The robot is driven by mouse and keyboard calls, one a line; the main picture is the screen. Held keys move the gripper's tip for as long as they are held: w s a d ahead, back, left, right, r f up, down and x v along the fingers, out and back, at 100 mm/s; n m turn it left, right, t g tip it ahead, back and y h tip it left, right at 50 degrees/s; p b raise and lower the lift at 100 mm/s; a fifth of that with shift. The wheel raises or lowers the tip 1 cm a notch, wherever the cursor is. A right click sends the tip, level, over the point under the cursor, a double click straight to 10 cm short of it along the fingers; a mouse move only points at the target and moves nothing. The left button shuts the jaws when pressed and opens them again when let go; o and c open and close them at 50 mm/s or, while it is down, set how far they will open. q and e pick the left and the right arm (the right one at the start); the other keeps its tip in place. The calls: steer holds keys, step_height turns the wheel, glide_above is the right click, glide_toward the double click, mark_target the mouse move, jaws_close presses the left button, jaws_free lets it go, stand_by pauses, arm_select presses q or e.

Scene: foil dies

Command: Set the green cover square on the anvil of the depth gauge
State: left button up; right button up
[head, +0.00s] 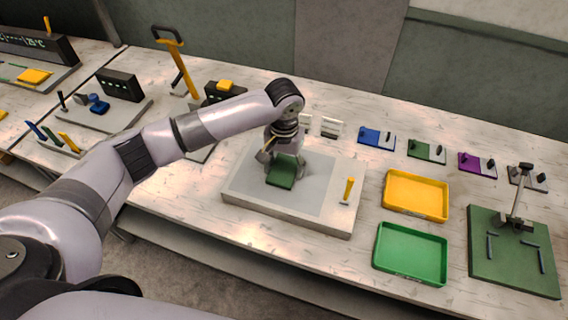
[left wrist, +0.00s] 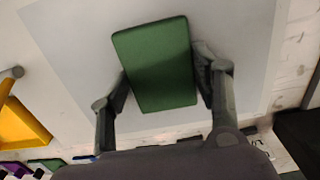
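The green cover (head: 281,171) is a flat dark green block over the grey area of a broad pale base plate (head: 286,217). My left gripper (head: 284,158) reaches down over the plate with the cover between its fingers. In the left wrist view the cover (left wrist: 158,66) sits between both finger pads, which appear to touch its opposite edges. It looks slightly turned in that view. I cannot tell whether its underside touches the plate. No part is clearly recognisable as the depth gauge's anvil. My right gripper is out of view.
A yellow peg (head: 348,189) stands on the plate's right side. Yellow (head: 418,195) and green (head: 410,254) trays lie to the right, beside a green board with a stand (head: 512,260). Small coloured blocks line the back. A yellow-handled stand (head: 181,65) rises at back left.

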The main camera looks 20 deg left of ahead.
arm_select(q)
steer(key=o, duration=0.5)
